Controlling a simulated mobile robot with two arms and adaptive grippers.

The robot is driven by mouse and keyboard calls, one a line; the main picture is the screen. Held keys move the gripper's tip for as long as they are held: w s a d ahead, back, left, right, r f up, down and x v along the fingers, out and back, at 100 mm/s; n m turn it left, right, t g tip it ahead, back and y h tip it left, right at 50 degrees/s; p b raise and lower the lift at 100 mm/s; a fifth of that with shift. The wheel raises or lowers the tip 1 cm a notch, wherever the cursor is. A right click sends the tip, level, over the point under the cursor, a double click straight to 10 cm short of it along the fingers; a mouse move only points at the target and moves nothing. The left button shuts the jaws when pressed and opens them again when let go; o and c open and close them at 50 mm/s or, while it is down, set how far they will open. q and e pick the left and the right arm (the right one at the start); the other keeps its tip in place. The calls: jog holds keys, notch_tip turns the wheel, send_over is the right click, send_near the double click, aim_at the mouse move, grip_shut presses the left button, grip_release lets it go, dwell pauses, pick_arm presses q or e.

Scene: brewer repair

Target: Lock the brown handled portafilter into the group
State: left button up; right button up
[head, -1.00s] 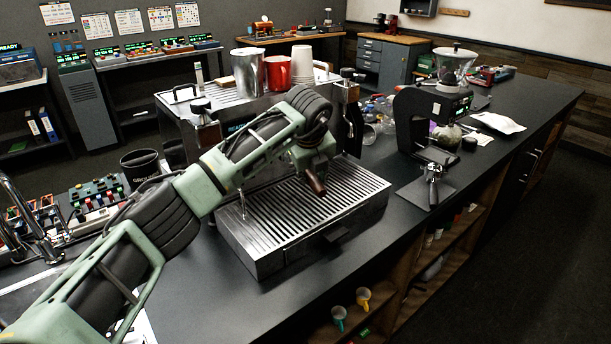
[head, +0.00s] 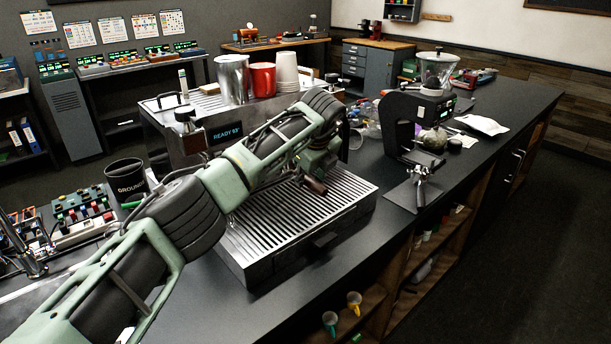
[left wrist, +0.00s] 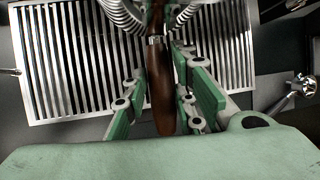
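The brown handled portafilter shows its handle (head: 315,185) below my left wrist, pointing outward over the drip tray (head: 240,262) of the espresso machine. In the left wrist view the brown handle (left wrist: 162,90) runs down the middle, between the green finger pads. My left gripper (left wrist: 165,110) is open around the handle, with a gap visible on each side. In the head view my arm hides most of this gripper (head: 318,165) and the group. I cannot tell how the portafilter sits in the group. My right gripper is in neither view.
A second portafilter (head: 420,178) rests by the grinder (head: 405,130) to the right. A metal pitcher (head: 233,80), a red cup (head: 262,80) and stacked paper cups (head: 287,72) stand on the machine. A dark knock bin (head: 125,178) stands at its left. The counter before the tray is clear.

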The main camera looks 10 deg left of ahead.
pick_arm(q)
jog(key=o, duration=0.4)
jog(key=shift+s+r, duration=0.1)
jog(key=shift+o, duration=0.2)
